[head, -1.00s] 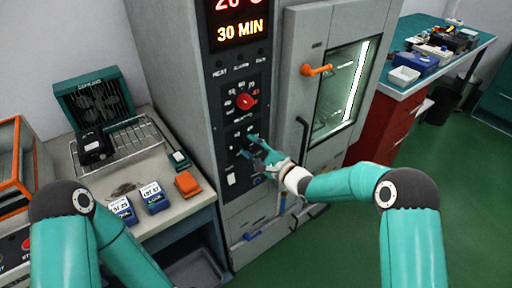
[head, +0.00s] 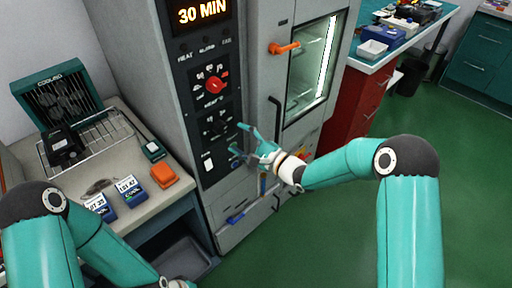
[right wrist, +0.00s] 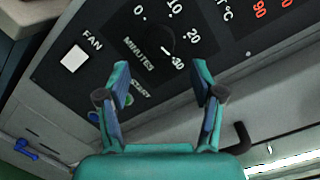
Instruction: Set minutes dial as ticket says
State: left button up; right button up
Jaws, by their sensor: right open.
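The black minutes dial (right wrist: 155,42) shows in the right wrist view, with its white mark toward 30. It also shows in the head view (head: 214,127), below a red knob. The display (head: 202,13) above reads 30 MIN. My right gripper (head: 241,138) is open and empty, in front of the panel and right of the dial. In the right wrist view its fingers (right wrist: 165,88) stand apart, below the dial and clear of it. My left arm crosses the lower left, but its gripper's fingers are out of view. I cannot make out any readable ticket.
The red knob (head: 215,85) sits above the dial. A white FAN switch (right wrist: 74,58) is beside it. An orange door handle (head: 284,47) is at the right. The bench left holds blue lot blocks (head: 131,190), an orange block (head: 164,175) and a wire rack (head: 97,140).

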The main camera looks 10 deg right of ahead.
jog(key=v, duration=0.6)
jog(key=shift+d, duration=0.2)
jog(key=shift+s, duration=0.15)
